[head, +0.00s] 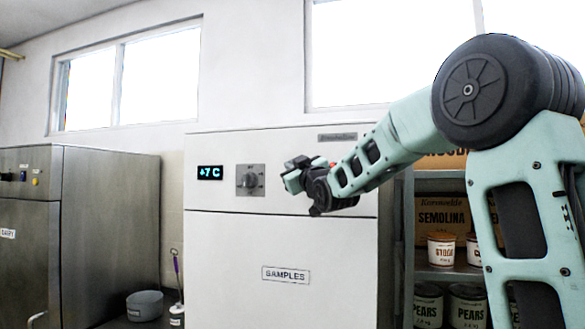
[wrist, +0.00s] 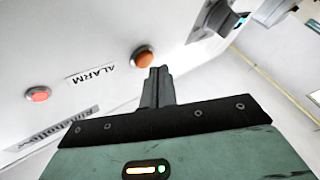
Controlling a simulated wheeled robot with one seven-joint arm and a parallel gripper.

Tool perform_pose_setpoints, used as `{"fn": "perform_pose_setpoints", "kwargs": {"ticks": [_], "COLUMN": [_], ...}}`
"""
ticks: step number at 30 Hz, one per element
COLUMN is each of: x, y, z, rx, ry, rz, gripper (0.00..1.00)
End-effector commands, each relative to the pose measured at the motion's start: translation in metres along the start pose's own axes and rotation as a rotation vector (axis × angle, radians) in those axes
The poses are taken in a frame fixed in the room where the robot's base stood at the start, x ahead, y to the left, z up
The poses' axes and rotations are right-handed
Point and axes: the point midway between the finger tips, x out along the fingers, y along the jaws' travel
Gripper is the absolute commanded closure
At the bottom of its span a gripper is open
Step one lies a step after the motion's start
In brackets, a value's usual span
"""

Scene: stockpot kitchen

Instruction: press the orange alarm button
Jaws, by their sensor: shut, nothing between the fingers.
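The orange alarm button (wrist: 143,57) sits on the white cabinet panel in the wrist view, beside a label (wrist: 90,75) reading ALARM. My gripper (wrist: 159,72) is shut and empty. Its fingertips appear just below and right of the button in that view; I cannot tell whether they touch it. In the head view my gripper (head: 290,178) is in front of the upper panel of the white SAMPLES cabinet (head: 225,255), right of its dial, and the arm hides part of the panel. A small red-orange spot shows behind the arm there.
A second, redder round button or lamp (wrist: 38,95) is on the same panel. A dial (head: 250,180) and a +7 C display (head: 210,172) are left of my gripper. A shelf with cans (head: 428,305) stands right, a steel cabinet (head: 105,225) left.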

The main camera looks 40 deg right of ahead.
Motion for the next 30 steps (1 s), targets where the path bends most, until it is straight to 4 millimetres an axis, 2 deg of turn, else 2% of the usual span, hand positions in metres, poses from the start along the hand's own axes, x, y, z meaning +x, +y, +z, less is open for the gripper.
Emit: {"fn": "perform_pose_setpoints", "kwargs": {"ticks": [30], "x": [0.0069], "y": [0.0053], "z": [0.005], "rx": [0.0], "ry": [0.001], "rz": [0.001], "gripper": [1.0]}}
